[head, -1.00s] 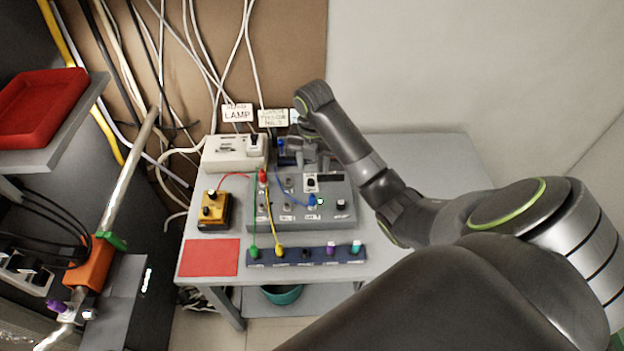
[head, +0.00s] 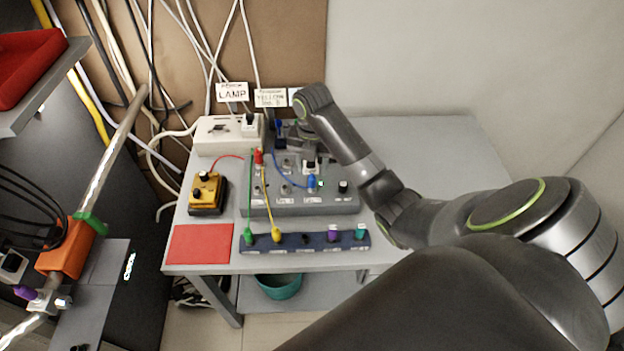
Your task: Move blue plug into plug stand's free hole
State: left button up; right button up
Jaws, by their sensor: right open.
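A blue plug (head: 312,182) sits in the front right part of the grey classifier box, with a blue cable running up and left from it. Another small blue piece (head: 279,127) shows behind the box, close to my right gripper. The plug stand (head: 290,243) is a dark blue bar in front of the box, holding green, yellow, purple and teal plugs. Its middle position looks dark; I cannot tell if it is an empty hole. My right gripper (head: 292,137) is open above the box's back, partly hidden by its wrist. My left gripper is out of view.
A beige lamp unit (head: 215,138), a yellow box (head: 206,192) and a red mat (head: 202,244) occupy the table's left side. Cables hang at the back. An orange clamp (head: 66,249) on a pole stands left. The table's (head: 440,150) back right is clear.

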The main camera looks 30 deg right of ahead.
aim_at(312, 177)
jog(key=shift+w+f+p, duration=0.2)
jog(key=shift+f+p, duration=0.35)
jog(key=shift+f, duration=1.65)
jog(key=shift+d, duration=0.1)
grip_shut()
